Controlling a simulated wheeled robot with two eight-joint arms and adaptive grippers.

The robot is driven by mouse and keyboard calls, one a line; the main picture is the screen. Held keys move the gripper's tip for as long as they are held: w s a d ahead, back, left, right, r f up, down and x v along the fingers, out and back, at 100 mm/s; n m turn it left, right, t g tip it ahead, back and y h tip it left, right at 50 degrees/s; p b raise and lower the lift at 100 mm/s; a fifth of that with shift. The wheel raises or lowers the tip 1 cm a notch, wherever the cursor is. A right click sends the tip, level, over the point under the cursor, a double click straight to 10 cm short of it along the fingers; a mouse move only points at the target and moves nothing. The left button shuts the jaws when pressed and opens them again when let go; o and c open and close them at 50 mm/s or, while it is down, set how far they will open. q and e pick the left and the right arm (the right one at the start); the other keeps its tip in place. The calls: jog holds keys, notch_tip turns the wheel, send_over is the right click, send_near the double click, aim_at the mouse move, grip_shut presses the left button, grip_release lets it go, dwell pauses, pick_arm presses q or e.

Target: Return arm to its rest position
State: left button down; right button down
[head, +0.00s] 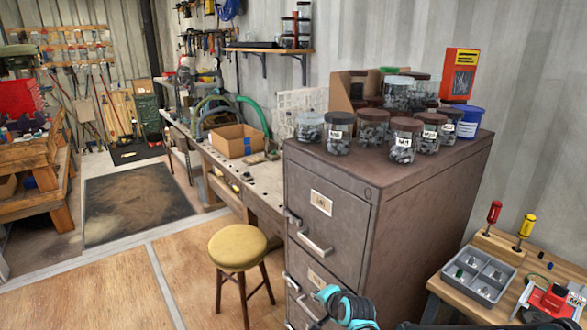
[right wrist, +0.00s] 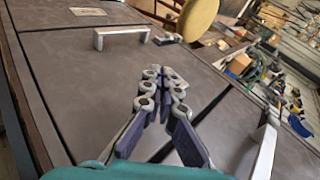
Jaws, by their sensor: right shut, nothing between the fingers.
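My right gripper (right wrist: 166,78) is shut and empty in the right wrist view, its dark-padded fingers together in front of the brown filing cabinet's face. In the head view the teal part of my right arm shows at the bottom edge, in front of the lower drawers of the filing cabinet (head: 328,215); its fingers are hard to make out there. The cabinet also fills much of the right wrist view (right wrist: 60,75), with a drawer handle (right wrist: 122,36) beyond the fingers. My left gripper is not in view.
Several lidded jars (head: 402,140) stand on the cabinet top. A yellow-topped stool (head: 238,248) stands left of the cabinet. A small wooden table with a grey compartment tray (head: 478,272) is at the lower right. The wooden floor at the lower left is clear.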

jog(key=s+d+r+n+g+h, duration=0.1)
jog(key=s+d+r+n, duration=0.25)
jog(key=s, duration=0.45)
jog(key=s+d+r+n+h, duration=0.1)
jog(key=s+d+r+n, duration=0.15)
jog(key=s+r, duration=0.35)
jog(key=s+d+f+n, duration=0.1)
jog(key=s+d+n, duration=0.1)
jog(key=s, duration=0.5)
jog(key=s+d+f+n+g+h, duration=0.1)
jog(key=s+d+n, duration=0.1)
jog(key=s, duration=0.5)
jog(key=shift+s+d+n, duration=0.15)
jog(key=shift+s+n, duration=0.15)
jog(key=shift+s, duration=0.05)
